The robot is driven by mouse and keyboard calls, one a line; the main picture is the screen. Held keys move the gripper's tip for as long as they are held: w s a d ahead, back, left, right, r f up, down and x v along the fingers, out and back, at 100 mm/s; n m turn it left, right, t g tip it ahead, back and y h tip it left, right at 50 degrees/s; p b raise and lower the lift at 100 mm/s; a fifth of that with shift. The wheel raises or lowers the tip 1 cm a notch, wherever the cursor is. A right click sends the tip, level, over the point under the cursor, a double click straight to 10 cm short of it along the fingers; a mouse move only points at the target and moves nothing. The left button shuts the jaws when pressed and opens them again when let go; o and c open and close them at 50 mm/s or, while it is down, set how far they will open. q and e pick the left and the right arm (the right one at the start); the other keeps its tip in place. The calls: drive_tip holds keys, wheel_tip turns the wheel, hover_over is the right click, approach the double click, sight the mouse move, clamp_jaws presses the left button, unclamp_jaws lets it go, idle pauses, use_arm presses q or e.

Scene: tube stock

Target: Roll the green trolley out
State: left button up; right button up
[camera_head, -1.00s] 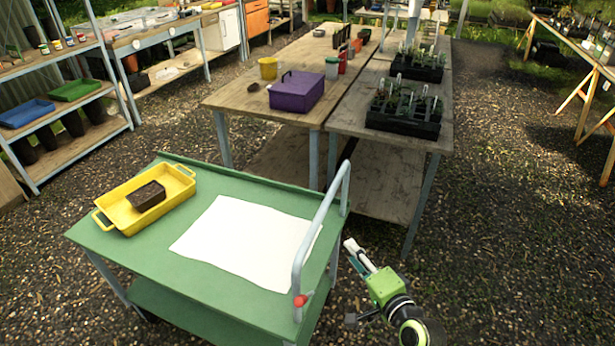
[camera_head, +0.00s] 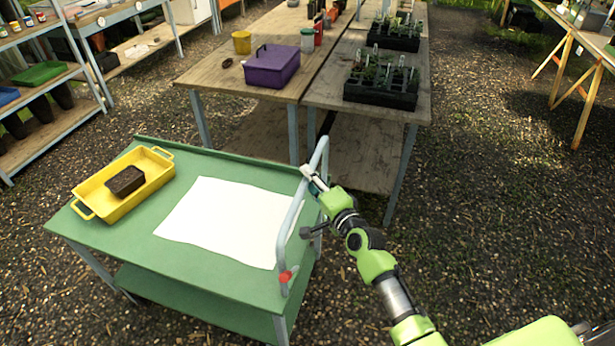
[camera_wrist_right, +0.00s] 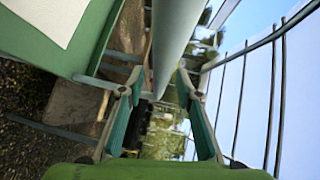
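The green trolley (camera_head: 218,166) stands in front of the potting tables, with its grey hoop handle (camera_head: 290,222) on its right end. A red knob (camera_head: 285,277) sits near the handle's foot. My right gripper (camera_head: 308,174) is at the upper part of the handle. In the right wrist view, the handle bar (camera_wrist_right: 175,45) runs between the two spread fingers of my right gripper (camera_wrist_right: 160,108). The fingers look apart from the bar; whether one touches it I cannot tell. My left gripper is not in view.
On the trolley lie a yellow tray (camera_head: 98,208) holding a dark block (camera_head: 125,181) and a white sheet (camera_head: 222,222). The wooden table (camera_head: 215,78) stands close behind, with a purple box (camera_head: 271,67) and a plant tray (camera_head: 382,90). Gravel ground to the right is open.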

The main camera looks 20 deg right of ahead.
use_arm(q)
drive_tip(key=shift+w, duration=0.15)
use_arm(e)
drive_tip(key=shift+x, duration=0.85)
drive_tip(key=shift+s, duration=0.1)
drive_tip(key=shift+c, duration=0.4)
clamp_jaws()
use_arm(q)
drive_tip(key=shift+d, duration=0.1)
use_arm(e)
drive_tip(key=shift+f, duration=0.1)
